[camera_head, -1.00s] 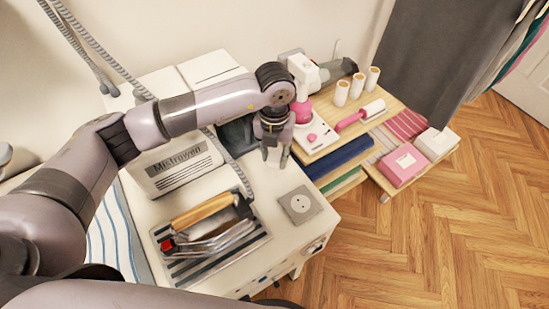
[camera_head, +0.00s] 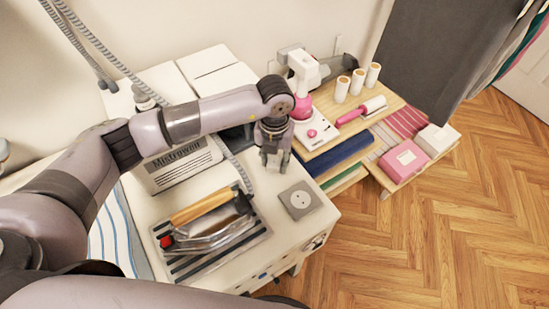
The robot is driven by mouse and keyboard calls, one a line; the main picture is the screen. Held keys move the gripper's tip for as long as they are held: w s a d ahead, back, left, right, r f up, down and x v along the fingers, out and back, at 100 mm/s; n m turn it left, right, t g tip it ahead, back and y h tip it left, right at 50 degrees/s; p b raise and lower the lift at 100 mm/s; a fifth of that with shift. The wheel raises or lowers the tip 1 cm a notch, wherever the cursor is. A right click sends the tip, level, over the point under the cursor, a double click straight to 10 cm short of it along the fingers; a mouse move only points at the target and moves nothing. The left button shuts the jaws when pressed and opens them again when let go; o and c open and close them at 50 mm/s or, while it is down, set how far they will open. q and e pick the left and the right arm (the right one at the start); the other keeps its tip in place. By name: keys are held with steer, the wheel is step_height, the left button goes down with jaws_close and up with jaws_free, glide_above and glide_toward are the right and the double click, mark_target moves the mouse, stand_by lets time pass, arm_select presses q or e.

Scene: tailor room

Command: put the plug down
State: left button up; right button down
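My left gripper (camera_head: 273,164) points down above the back right of the white worktop (camera_head: 225,190), behind the grey socket (camera_head: 299,200). Its two fingers look apart, and I see nothing clearly held between them. I cannot make out a plug in this view; it may be hidden by the gripper or too small to tell. The socket lies on the worktop near its right edge, and its two holes show empty. My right gripper is not in view.
An iron (camera_head: 212,222) with a wooden handle rests on a striped pad, left of the socket. The white Mistrowen unit (camera_head: 178,165) stands behind it. A grey hose hangs near the gripper. A wooden shelf (camera_head: 400,103) with spools and a pink roller is at right.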

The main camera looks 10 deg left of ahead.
mark_target(274, 162)
arm_select(q)
steer(key=o, duration=0.3)
steer(key=shift+r, duration=0.1)
steer(key=shift+r+p, duration=0.25)
steer(key=shift+p, duration=0.05)
steer(key=shift+r+p, duration=0.45)
steer(key=shift+p, duration=0.05)
step_height(274, 162, up, 12)
steer(key=b, duration=0.4)
steer(key=shift+f, duration=0.15)
steer(key=shift+f, duration=0.1)
